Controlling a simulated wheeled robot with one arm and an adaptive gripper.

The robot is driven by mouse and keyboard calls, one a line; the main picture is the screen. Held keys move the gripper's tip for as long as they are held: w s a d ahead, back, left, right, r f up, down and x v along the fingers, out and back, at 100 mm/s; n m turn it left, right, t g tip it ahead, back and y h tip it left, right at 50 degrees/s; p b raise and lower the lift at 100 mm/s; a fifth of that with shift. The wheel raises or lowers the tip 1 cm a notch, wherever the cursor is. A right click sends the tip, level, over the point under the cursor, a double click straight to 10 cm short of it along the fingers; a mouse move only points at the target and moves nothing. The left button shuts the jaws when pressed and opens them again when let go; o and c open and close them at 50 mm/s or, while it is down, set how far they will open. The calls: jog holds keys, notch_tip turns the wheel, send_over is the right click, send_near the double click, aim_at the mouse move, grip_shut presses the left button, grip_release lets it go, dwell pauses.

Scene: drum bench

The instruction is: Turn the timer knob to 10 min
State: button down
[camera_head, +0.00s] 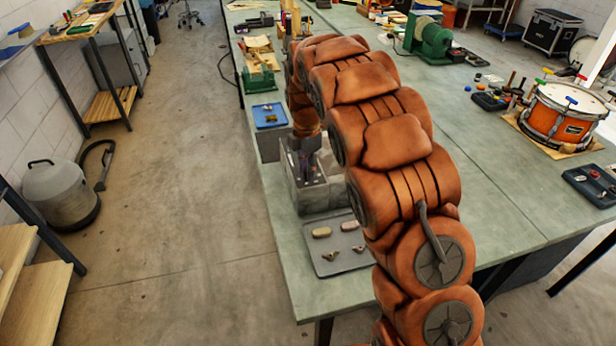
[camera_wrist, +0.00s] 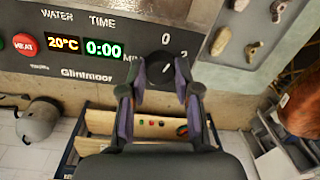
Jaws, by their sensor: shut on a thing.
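A grey metal box, the heated water unit (camera_head: 322,200), stands on the bench; in the wrist view its dark front panel (camera_wrist: 125,75) fills the top left. The timer knob (camera_wrist: 160,68) is dark and round, with a white mark on its face; the numeral 0 shows above it and another beside it. My gripper (camera_wrist: 160,78) is shut on the knob, one finger on each side. The time display (camera_wrist: 104,49) reads 0:00 and the water display (camera_wrist: 64,43) reads 20°C. In the head view my arm partly hides the box, and the knob is not visible.
A red HEAT button (camera_wrist: 25,44) is at the panel's left. A grey tray (camera_head: 326,268) with several small pieces lies in front of the box. A blue tray (camera_head: 284,108) lies behind it. An orange drum (camera_head: 560,118) stands far right.

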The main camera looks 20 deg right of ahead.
jog(key=m+b, duration=0.3)
jog(key=shift+f+m+b, duration=0.35)
jog(key=shift+m, duration=0.05)
jog(key=m+b, duration=0.2)
jog(key=m, duration=0.1)
jog(key=shift+r+m+b, duration=0.15)
jog(key=shift+m+b, duration=0.15)
jog(key=m+b, duration=0.2)
jog(key=m, duration=0.1)
jog(key=shift+w+m+y, duration=0.1)
jog(key=shift+m+y, duration=0.2)
jog(key=m+b, duration=0.1)
jog(key=m, duration=0.3)
jog(key=shift+d+r+m+b, duration=0.1)
jog(key=shift+m+b, duration=0.2)
jog(key=m, duration=0.3)
jog(key=shift+m+t+b, duration=0.3)
jog(key=shift+b, duration=0.1)
jog(key=m, duration=0.4)
jog(key=shift+d+m+b, duration=0.1)
jog(key=shift+m+b, duration=0.2)
jog(key=m, duration=0.4)
jog(key=shift+r, duration=0.1)
jog(key=shift+m, duration=2)
jog(key=shift+t, duration=0.3)
